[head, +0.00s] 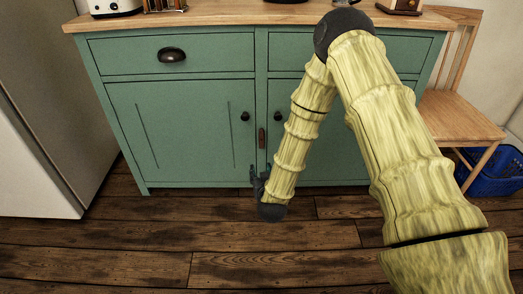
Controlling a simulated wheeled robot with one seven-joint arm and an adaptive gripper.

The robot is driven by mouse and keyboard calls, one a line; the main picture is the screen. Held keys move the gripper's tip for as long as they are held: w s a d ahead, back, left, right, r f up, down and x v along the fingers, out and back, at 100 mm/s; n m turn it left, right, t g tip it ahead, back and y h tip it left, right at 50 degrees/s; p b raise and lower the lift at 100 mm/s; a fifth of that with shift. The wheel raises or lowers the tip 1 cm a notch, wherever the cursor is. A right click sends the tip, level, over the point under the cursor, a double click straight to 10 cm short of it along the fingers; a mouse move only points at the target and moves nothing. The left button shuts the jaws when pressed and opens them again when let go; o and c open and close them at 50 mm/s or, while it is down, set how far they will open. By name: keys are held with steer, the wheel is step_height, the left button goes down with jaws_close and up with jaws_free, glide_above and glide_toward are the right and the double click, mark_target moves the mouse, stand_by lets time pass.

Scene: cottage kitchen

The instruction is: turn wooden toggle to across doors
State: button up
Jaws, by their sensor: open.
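The wooden toggle (262,138) is a small brown piece on the narrow strip between the two green cabinet doors. It stands upright, in line with the gap. The left door (180,130) and the right door (300,163) look shut, each with a dark round knob near the middle; my arm covers much of the right door. My gripper (255,172) is dark and open, low in front of the doors, a little below the toggle. It appears apart from the toggle, though the exact distance to the doors cannot be told.
A wooden worktop (230,18) tops the cabinet, with drawers under it. A white fridge (40,120) stands at the left. A wooden chair (455,115) and a blue crate (495,172) are at the right. The plank floor (150,235) in front is clear.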

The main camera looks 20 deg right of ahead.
mark_target(262, 135)
steer(key=w+d+t+h+b, duration=0.1)
steer(key=w+b, duration=0.3)
steer(key=w, duration=0.1)
steer(key=w+d+r+m+t+h+b, duration=0.1)
steer(key=w+d+b, duration=0.1)
steer(key=w+b, duration=0.2)
steer(key=w+d+t+b, duration=0.1)
steer(key=w+d+b, duration=0.1)
steer(key=w+b, duration=0.2)
steer(key=shift+w+r+m+h, duration=0.1)
steer(key=shift+w+m+h, duration=0.1)
steer(key=shift+w, duration=0.7)
steer(key=shift+w+r+m+h, duration=0.1)
steer(key=shift+w+h, duration=0.1)
steer(key=shift+w, duration=0.7)
steer(key=shift+w+d+r, duration=0.15)
steer(key=shift+w+d, duration=0.05)
steer(key=shift+w, duration=0.45)
jaws_close()
